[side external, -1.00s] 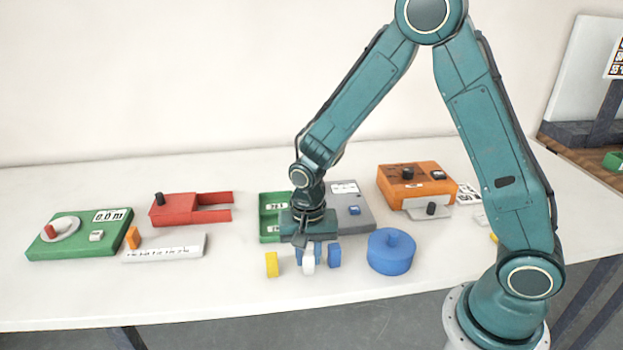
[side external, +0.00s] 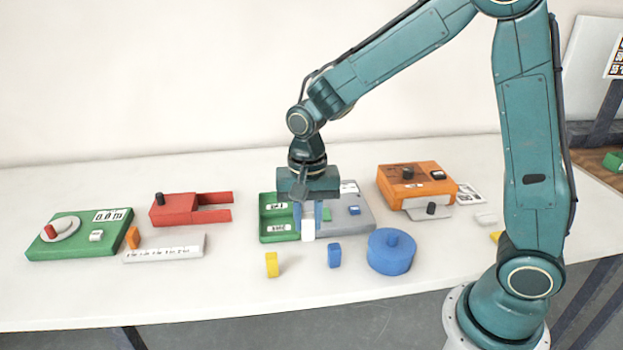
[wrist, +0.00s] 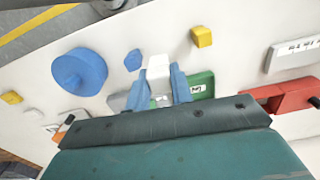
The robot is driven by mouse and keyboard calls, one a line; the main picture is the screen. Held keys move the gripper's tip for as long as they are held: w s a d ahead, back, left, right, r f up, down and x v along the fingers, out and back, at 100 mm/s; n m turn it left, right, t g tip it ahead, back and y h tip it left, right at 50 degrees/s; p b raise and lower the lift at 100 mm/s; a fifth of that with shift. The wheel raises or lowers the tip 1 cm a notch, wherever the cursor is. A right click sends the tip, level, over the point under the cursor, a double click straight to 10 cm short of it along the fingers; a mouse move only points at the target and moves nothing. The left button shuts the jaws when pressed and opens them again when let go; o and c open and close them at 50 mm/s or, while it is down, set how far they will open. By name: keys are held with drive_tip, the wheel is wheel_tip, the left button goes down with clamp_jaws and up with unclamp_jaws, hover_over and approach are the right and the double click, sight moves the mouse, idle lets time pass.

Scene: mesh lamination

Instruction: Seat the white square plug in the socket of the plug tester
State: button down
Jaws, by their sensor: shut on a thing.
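My gripper (side external: 308,228) is shut on the white square plug (side external: 308,234) and holds it above the table. In the wrist view the plug (wrist: 158,70) sits between the two blue fingers of my gripper (wrist: 160,82). A grey box (side external: 362,216) with a white label and a blue button stands behind and to the right of the plug; it looks like the plug tester. My gripper hides part of it, and I cannot make out its socket. The plug is apart from it.
A green tray (side external: 264,228) adjoins the grey box. A yellow block (side external: 271,265), a blue block (side external: 334,256) and a blue round knob-topped piece (side external: 391,254) stand in front. An orange box (side external: 415,180) is at right; red (side external: 180,210) and green (side external: 70,244) devices are at left.

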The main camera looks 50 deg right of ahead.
sight(307, 216)
wheel_tip(307, 216, up, 10)
drive_tip(key=shift+r, duration=0.1)
drive_tip(key=shift+w, duration=0.1)
idle(0.8)
drive_tip(key=shift+w+d+f+n, duration=0.15)
drive_tip(key=shift+w+f+n, duration=0.25)
drive_tip(key=shift+f, duration=0.2)
drive_tip(key=w+d+f+n, duration=0.2)
drive_tip(key=w+f+n, duration=0.1)
drive_tip(key=f, duration=0.4)
drive_tip(key=w+d+f+n, duration=0.2)
drive_tip(key=w+f+n, duration=0.2)
drive_tip(key=f+n, duration=0.2)
drive_tip(key=shift+w+d+f, duration=0.2)
drive_tip(key=shift+d+f, duration=0.05)
drive_tip(key=shift+f, duration=0.15)
drive_tip(key=w+d+r+m, duration=0.2)
drive_tip(key=d+r+m, duration=0.2)
drive_tip(key=d, duration=0.4)
drive_tip(key=w+d+r+m, duration=0.3)
drive_tip(key=d+r+m, duration=0.1)
drive_tip(key=d, duration=0.5)
drive_tip(key=shift+w+d+m, duration=0.3)
drive_tip(key=shift+w+m, duration=0.05)
drive_tip(key=shift+m, duration=0.15)
drive_tip(key=shift+f, duration=0.1)
drive_tip(key=shift+f, duration=2.75)
